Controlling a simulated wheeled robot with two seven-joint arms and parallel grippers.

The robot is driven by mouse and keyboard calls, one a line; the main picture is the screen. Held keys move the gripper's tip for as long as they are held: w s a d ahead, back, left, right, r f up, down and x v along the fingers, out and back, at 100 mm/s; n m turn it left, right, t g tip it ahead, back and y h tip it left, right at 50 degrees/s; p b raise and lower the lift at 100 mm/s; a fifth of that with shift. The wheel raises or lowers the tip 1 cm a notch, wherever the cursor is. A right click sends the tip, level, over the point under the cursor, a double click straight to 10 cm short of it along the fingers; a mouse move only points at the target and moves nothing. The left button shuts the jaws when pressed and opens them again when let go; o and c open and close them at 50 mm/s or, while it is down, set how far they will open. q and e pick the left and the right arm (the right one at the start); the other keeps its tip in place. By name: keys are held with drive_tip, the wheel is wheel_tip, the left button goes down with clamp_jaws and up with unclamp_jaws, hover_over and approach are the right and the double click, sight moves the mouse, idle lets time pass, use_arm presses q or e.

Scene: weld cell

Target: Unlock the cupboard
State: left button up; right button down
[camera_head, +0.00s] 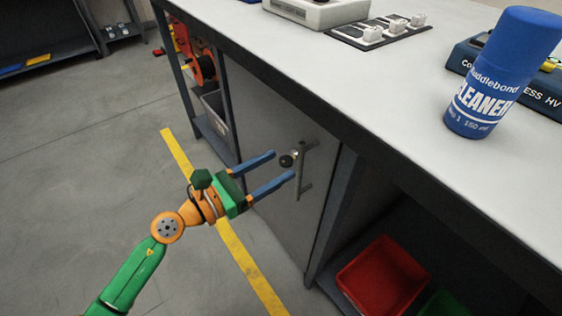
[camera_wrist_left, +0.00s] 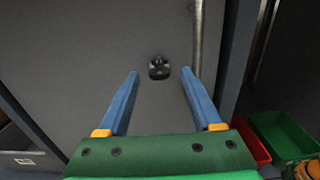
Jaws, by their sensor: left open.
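The grey cupboard door (camera_head: 262,205) is shut under the workbench. It carries a vertical bar handle (camera_head: 303,172) and, just left of it, a small dark round knob or lock (camera_head: 287,160). My left gripper (camera_head: 283,164) is open and empty, its two blue fingers pointing at the door close to the lock. In the left wrist view the lock (camera_wrist_left: 159,68) lies ahead, between and beyond the fingertips (camera_wrist_left: 160,74), and the handle (camera_wrist_left: 197,40) runs to its right. No key can be made out.
A blue cleaner can (camera_head: 500,75) stands on the white benchtop (camera_head: 400,130) above. A red bin (camera_head: 383,277) and a green bin (camera_wrist_left: 283,135) sit on the open shelf right of the door. The floor left of the bench is clear, with a yellow line (camera_head: 243,262).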

use_arm(q)
drive_tip(key=shift+x, duration=1.05)
clamp_jaws()
